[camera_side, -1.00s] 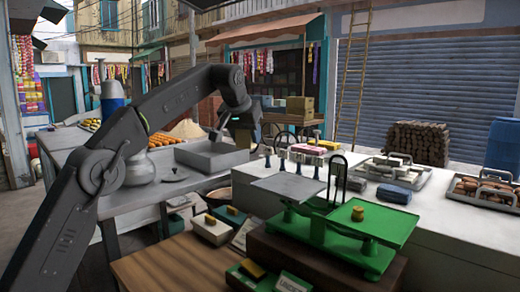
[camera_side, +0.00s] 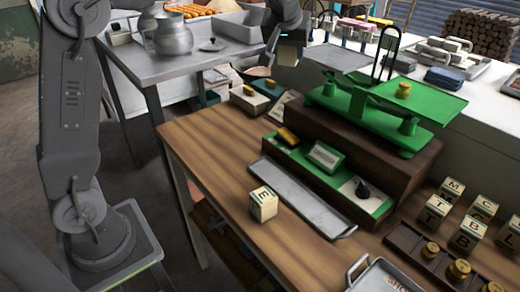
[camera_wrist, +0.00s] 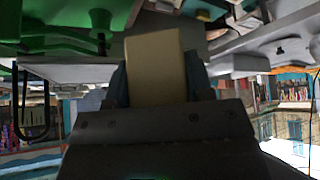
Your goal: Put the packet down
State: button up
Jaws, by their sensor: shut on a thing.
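My gripper (camera_side: 283,42) is at the top of the side view, between the metal tray and the scale's grey pan (camera_side: 338,58). It is shut on a tan packet (camera_side: 288,55), which hangs below it. In the wrist view the packet (camera_wrist: 156,68) is a plain beige block between the two dark fingers (camera_wrist: 157,88). I cannot tell how high the packet is above what lies beneath it. The grey pan looks empty.
The green scale (camera_side: 350,100) stands on a brown block, with a small brass weight (camera_side: 403,90) on its green pan. A metal tray (camera_side: 232,27) and a pot (camera_side: 170,37) stand at the back left. The wooden table (camera_side: 215,150) holds lettered cubes and a long tray (camera_side: 300,198).

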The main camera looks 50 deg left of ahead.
jog(key=s+f+m+h, duration=0.4)
jog(key=s+f+m, duration=0.25)
jog(key=f, duration=0.25)
jog(key=s+f+m+h, duration=0.3)
jog(key=s+f+m, duration=0.2)
jog(key=f+m, duration=0.3)
jog(key=s+d+r+m+g+h, duration=0.1)
jog(key=d+r+m+g+h, duration=0.3)
jog(key=m, duration=0.6)
jog(key=g, duration=0.1)
send_over(300, 199)
jog(key=a, duration=0.2)
jog(key=shift+m+y, duration=0.25)
jog(key=shift+y, duration=0.15)
notch_tip(300, 199, down, 7)
jog(key=shift+a+f, duration=0.1)
jog(key=shift+a, duration=0.05)
jog(key=shift+f, duration=2.05)
jog(key=shift+f, duration=0.25)
